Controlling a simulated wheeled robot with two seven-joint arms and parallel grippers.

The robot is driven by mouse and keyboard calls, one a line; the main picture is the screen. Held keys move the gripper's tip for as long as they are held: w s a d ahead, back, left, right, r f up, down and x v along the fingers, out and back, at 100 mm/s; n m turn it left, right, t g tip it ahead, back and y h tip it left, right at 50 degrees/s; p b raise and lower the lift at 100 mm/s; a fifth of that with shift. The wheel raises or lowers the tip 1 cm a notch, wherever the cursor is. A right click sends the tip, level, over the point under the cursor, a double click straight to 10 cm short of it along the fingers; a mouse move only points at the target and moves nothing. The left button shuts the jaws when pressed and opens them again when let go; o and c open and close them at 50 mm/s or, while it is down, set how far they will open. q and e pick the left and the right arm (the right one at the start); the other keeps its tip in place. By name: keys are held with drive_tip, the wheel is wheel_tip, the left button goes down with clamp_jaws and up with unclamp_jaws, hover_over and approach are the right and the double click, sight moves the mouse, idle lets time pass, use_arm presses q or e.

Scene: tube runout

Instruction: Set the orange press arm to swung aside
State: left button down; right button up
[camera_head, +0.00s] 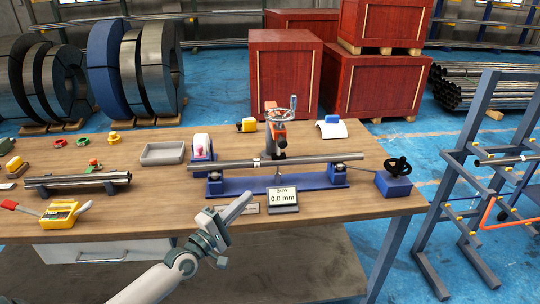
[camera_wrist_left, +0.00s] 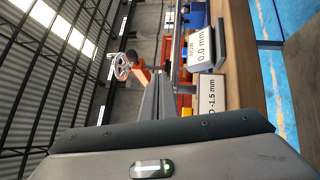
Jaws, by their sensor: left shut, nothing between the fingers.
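The orange press arm (camera_head: 274,130) stands behind the middle of the steel tube (camera_head: 225,164), with a silver handwheel (camera_head: 279,115) at its top. It also shows in the left wrist view (camera_wrist_left: 142,74), partly hidden behind my fingers. The tube rests across supports on a blue base (camera_head: 235,186). My left gripper (camera_head: 238,205) is shut and empty, in front of the base and left of the display reading 0.0 mm (camera_head: 283,198). It is apart from the press arm. My right gripper is not in view.
A blue block with a black handwheel (camera_head: 394,186) stands at the bench's right. A grey tray (camera_head: 162,153), spare tubes (camera_head: 78,181) and a yellow box (camera_head: 60,213) are on the left. A blue rack (camera_head: 455,200) stands right of the bench.

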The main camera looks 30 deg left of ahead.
use_arm(q)
drive_tip(key=r, duration=0.1)
drive_tip(key=a+r+n+t, duration=0.1)
drive_tip(key=r, duration=0.1)
drive_tip(key=a+r+n, duration=0.1)
drive_tip(key=shift+w+a+r+y, duration=0.15)
drive_tip(key=shift+w+r+y, duration=0.2)
drive_tip(key=shift+r+y, duration=0.05)
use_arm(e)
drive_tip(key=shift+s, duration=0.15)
use_arm(q)
drive_tip(key=shift+w, duration=0.1)
